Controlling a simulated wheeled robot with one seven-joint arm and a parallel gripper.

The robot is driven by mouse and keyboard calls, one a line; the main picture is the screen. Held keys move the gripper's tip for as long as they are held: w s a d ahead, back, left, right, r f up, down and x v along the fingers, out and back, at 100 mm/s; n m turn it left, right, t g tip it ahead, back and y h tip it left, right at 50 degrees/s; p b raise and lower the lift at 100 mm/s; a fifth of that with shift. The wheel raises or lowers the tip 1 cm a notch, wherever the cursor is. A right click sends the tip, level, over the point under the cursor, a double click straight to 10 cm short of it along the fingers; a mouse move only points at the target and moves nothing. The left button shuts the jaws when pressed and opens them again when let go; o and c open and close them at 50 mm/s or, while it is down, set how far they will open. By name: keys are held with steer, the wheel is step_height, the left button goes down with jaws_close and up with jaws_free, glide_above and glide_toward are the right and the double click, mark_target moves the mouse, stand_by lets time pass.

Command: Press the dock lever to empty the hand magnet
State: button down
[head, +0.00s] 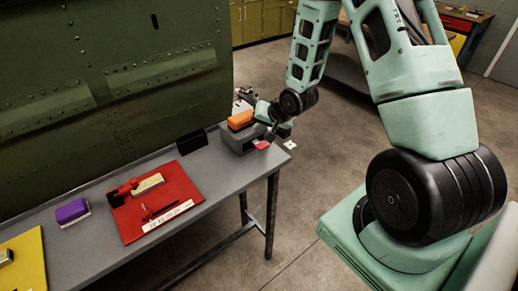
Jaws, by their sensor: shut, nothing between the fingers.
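The grey dock (236,141) stands at the far right end of the grey bench. The orange hand magnet (240,120) sits on top of it. A small red piece (262,145), which looks like the dock lever, sticks out at the dock's front right. My gripper (270,136) is at the dock's right side, close above the red piece. It is shut and empty. The fingertips are small and dark here, so I cannot tell whether they touch the lever. My wrist hides part of the dock's right side.
A red tray (181,213) with tools and a purple block (72,211) lie on the bench (85,268). A yellow mat (25,262) is at lower left. A black bracket (184,149) stands near the green riveted fuselage panel (110,60).

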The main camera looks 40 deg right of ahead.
mark_target(257, 143)
steer(key=shift+s+f+b, duration=0.15)
steer(key=shift+f+b, duration=0.55)
steer(key=shift+f, duration=0.75)
steer(key=shift+f, duration=0.1)
stand_by(0.8)
steer(key=shift+f+b, duration=0.3)
steer(key=shift+s+f+b, duration=0.15)
steer(key=shift+f+b, duration=0.6)
steer(key=shift+f, duration=0.25)
stand_by(0.9)
steer(key=shift+r, duration=0.1)
steer(key=shift+r+p, duration=1.15)
steer(key=shift+r, duration=0.15)
steer(key=r+p, duration=0.4)
steer(key=r, duration=0.1)
steer(key=shift+w+r, duration=0.1)
steer(key=shift+w, duration=0.25)
